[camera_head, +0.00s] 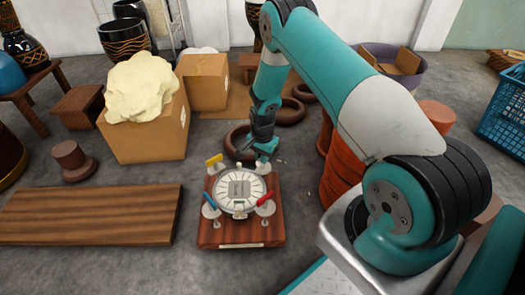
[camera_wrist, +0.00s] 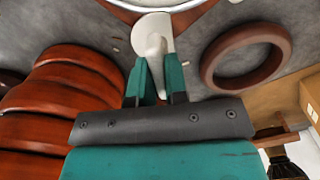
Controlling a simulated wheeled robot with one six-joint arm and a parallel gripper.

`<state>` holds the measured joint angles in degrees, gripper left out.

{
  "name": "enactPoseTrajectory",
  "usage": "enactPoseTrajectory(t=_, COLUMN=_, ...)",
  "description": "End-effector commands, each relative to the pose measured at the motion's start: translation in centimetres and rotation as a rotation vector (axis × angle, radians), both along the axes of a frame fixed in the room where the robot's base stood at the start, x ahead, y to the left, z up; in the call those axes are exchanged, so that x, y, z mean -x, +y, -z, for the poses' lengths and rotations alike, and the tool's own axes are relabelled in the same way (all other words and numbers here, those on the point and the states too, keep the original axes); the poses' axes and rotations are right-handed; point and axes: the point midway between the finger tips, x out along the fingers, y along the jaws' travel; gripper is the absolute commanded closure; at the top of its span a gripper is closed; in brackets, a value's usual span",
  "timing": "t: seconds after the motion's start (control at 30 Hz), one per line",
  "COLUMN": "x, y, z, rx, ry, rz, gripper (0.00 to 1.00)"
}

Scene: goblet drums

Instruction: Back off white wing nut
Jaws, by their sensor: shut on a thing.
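A round white-faced drum fixture (camera_head: 238,190) sits on a reddish wooden base (camera_head: 270,234). Coloured wing nuts stand around its rim: yellow (camera_head: 214,160) at the far left, blue (camera_head: 211,201) at the near left and red (camera_head: 265,199) at the near right. My gripper (camera_head: 264,160) is at the far right corner of the fixture. In the wrist view, my gripper (camera_wrist: 157,78) has its two green fingers shut on the white wing nut (camera_wrist: 152,62). A pale round support (camera_wrist: 153,28) shows just beyond it. The nut's lower part is hidden between the fingers.
Stacked reddish-brown rings (camera_head: 344,155) stand close right of the fixture. A brown ring (camera_head: 238,142) lies on the floor behind it. A wooden plank (camera_head: 90,215) lies to the left. Cardboard boxes (camera_head: 150,138) stand at the back left, one bearing a cream lump (camera_head: 143,88).

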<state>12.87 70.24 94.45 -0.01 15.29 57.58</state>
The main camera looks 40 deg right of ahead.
Motion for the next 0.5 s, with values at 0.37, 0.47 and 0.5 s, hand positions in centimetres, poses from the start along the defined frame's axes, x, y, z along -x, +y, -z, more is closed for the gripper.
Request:
enactPoseTrajectory(t=0.37, x=0.04, y=-0.03, z=-0.30, rx=0.000, ry=0.001, rz=-0.355, gripper=1.00)
enactPoseTrajectory(t=0.47, x=0.04, y=-0.04, z=-0.29, rx=0.000, ry=0.001, rz=-0.450, gripper=1.00)
enactPoseTrajectory(t=0.5, x=0.04, y=-0.04, z=-0.28, rx=0.001, ry=0.001, rz=-0.488, gripper=1.00)
